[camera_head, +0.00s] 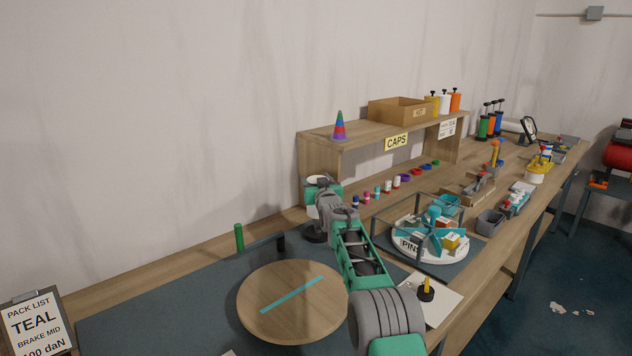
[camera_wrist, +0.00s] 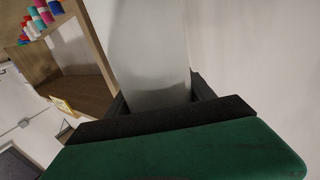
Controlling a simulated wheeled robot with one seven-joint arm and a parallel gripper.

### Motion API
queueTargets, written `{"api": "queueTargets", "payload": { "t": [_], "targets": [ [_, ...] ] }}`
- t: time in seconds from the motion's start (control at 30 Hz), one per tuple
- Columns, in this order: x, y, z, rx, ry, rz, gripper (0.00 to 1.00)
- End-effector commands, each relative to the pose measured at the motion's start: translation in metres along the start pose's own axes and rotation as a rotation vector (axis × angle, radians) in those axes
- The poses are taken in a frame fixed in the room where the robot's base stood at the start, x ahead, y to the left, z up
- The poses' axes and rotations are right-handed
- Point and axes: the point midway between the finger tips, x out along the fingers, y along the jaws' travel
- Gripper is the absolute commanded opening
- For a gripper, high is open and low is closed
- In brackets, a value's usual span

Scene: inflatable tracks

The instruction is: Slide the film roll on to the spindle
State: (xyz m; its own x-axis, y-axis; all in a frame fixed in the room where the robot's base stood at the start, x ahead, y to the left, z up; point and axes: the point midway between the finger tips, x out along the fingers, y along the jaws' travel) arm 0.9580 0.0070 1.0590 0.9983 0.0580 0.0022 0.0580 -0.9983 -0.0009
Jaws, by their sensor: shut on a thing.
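A pale, greyish-white film roll (camera_wrist: 150,55) stands between the dark jaws of my gripper (camera_wrist: 160,98) in the wrist view. In the head view my gripper (camera_head: 325,190) is at the back of the bench, in front of the left end of the shelf. It is shut on the roll, and a small white part of the roll (camera_head: 312,211) shows beside it. A dark round base (camera_head: 314,237) sits just below. I cannot tell whether this is the spindle's foot, or whether the roll is around a spindle, because my gripper and arm hide that spot.
A wooden disc (camera_head: 285,300) with a teal stripe lies in front. A green post (camera_head: 239,238) and a dark bar (camera_head: 265,244) stand to the left. The CAPS shelf (camera_head: 362,128) rises behind. A round PINS tray (camera_head: 432,252) and a yellow peg (camera_head: 427,285) are at right.

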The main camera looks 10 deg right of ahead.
Motion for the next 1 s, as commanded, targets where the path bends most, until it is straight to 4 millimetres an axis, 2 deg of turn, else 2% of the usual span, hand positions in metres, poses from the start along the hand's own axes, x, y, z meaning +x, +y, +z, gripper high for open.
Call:
{"api": "queueTargets", "payload": {
  "t": [1.0],
  "targets": [
    [0.000,0.000,0.033,0.000,0.005,0.000,0.00]
  ]
}}
